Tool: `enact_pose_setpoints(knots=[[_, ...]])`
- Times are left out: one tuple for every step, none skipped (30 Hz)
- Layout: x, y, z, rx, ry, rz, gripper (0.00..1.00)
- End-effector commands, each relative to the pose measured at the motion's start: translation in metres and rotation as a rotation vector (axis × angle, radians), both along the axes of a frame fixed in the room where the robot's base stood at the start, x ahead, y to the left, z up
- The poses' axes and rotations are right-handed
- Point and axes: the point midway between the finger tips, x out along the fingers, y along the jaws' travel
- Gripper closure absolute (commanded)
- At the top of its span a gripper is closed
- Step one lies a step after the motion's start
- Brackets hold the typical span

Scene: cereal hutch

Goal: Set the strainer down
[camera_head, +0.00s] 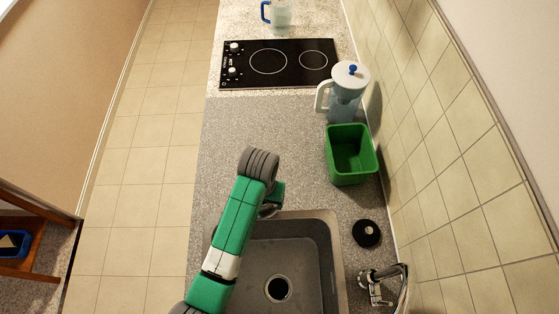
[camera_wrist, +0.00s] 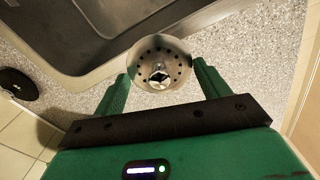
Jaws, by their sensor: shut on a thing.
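The strainer (camera_wrist: 160,63) is a round metal sink strainer with small holes around a raised centre knob, seen in the wrist view. My gripper (camera_wrist: 161,70) has its two green fingers on either side of the strainer and is shut on it. The grey speckled counter lies beyond the strainer; I cannot tell whether the two touch. In the head view my arm mostly hides my gripper, with a small metal edge of the strainer (camera_head: 268,211) showing by the sink's far rim. The sink (camera_head: 305,257) is a grey basin with a dark round drain hole (camera_head: 278,288).
A black ring-like disc (camera_head: 366,233) lies right of the sink, near the faucet (camera_head: 382,285). A green open box (camera_head: 350,158) and a lidded pitcher (camera_head: 346,92) stand along the tiled wall. A cooktop (camera_head: 278,63) lies beyond. The counter (camera_head: 232,130) left of the box is clear.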

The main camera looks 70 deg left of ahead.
Motion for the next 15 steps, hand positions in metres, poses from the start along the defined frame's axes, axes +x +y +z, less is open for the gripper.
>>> enact_pose_setpoints(knots=[[0.01, 0.015, -0.002, 0.002, -0.001, 0.001, 0.48], [0.015, 0.023, -0.002, 0.001, -0.001, 0.002, 0.48], [0.023, 0.033, -0.004, 0.001, -0.001, 0.001, 0.48], [0.028, 0.04, -0.005, 0.001, 0.0, 0.0, 0.48], [0.033, 0.048, -0.006, 0.002, 0.001, 0.001, 0.48], [0.04, 0.057, -0.007, 0.001, 0.0, 0.001, 0.48], [0.044, 0.063, -0.008, 0.001, -0.001, 0.001, 0.48], [0.048, 0.069, -0.008, 0.001, 0.0, 0.001, 0.48], [0.053, 0.075, -0.01, 0.001, 0.001, 0.0, 0.48], [0.056, 0.078, -0.01, 0.001, 0.0, -0.001, 0.48], [0.058, 0.082, -0.01, 0.001, 0.0, -0.001, 0.48], [0.06, 0.084, -0.011, -0.001, 0.001, 0.0, 0.48], [0.061, 0.085, -0.011, 0.0, 0.0, 0.0, 0.48], [0.061, 0.086, -0.011, 0.0, 0.0, 0.0, 0.48], [0.062, 0.087, -0.01, -0.001, -0.001, 0.0, 0.48]])
